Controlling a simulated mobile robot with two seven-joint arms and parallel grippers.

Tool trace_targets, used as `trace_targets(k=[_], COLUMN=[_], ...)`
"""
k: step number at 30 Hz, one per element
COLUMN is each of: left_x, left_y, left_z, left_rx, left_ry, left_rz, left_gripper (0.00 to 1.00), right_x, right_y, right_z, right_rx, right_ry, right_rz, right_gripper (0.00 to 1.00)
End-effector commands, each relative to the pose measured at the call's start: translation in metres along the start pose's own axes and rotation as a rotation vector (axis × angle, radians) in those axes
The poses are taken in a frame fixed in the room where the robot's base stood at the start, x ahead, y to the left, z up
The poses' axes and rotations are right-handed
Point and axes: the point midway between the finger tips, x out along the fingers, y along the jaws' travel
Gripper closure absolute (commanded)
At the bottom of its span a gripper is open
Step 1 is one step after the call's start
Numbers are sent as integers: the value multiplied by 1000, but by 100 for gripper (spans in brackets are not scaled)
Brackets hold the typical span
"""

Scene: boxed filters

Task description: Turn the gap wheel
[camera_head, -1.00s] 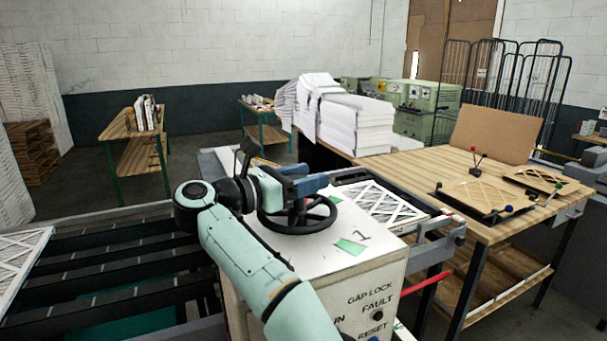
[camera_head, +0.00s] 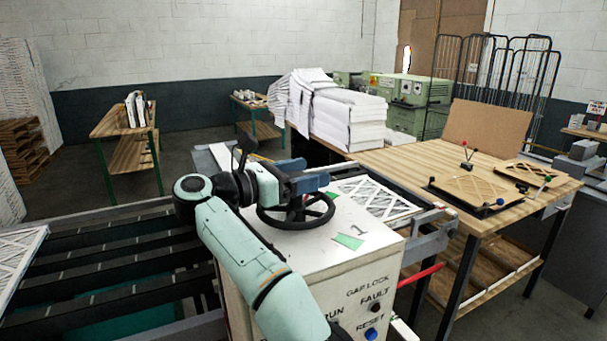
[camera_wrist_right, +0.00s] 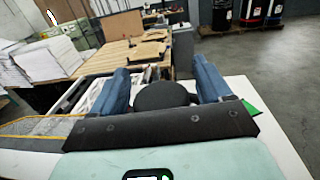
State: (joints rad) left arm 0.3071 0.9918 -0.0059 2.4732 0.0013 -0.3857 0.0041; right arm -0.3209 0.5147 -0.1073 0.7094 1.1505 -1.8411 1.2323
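The gap wheel (camera_head: 283,224) is a black spoked handwheel lying flat on top of the cream control box (camera_head: 330,257). My right gripper (camera_head: 308,181) is over the wheel in the head view, its blue fingers at the hub and hiding the wheel's far left part. In the right wrist view the two blue fingers stand apart, with a round black part of the wheel (camera_wrist_right: 162,96) between them. Narrow gaps seem to show beside it, so the fingers look open around it. My left gripper is not in view.
A filter with white lattice (camera_head: 375,198) lies behind the box. A wooden table (camera_head: 420,165) with framed panels stands to the right, with stacked white sheets (camera_head: 348,118) behind. Dark conveyor slats (camera_head: 110,235) run on the left. A red bar (camera_head: 420,277) sticks out beside the box.

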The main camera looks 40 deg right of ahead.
Motion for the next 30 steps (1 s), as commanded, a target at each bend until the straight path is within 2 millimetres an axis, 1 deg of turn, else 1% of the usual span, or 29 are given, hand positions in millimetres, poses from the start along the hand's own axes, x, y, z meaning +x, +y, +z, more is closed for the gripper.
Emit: trace_targets(k=[6, 8, 10, 14, 21, 23, 30], left_x=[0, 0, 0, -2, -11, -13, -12], left_y=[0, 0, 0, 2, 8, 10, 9], left_z=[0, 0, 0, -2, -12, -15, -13], left_rx=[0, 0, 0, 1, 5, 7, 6], left_ry=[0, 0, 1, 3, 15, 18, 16], left_rz=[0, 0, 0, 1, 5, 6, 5], left_gripper=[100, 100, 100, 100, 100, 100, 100], right_x=[-1, -4, -12, -36, -96, -110, -128], right_y=[0, 1, 1, 2, 2, 2, 1], right_z=[-1, -1, -1, -1, 1, 2, -1], right_rx=[-1, -1, -2, -2, 1, 3, 0], right_ry=[1, 1, 1, 0, 0, -1, 0], right_rz=[0, 0, 1, 4, 4, 4, 0], right_gripper=[22, 22, 22, 22, 22, 22, 22])
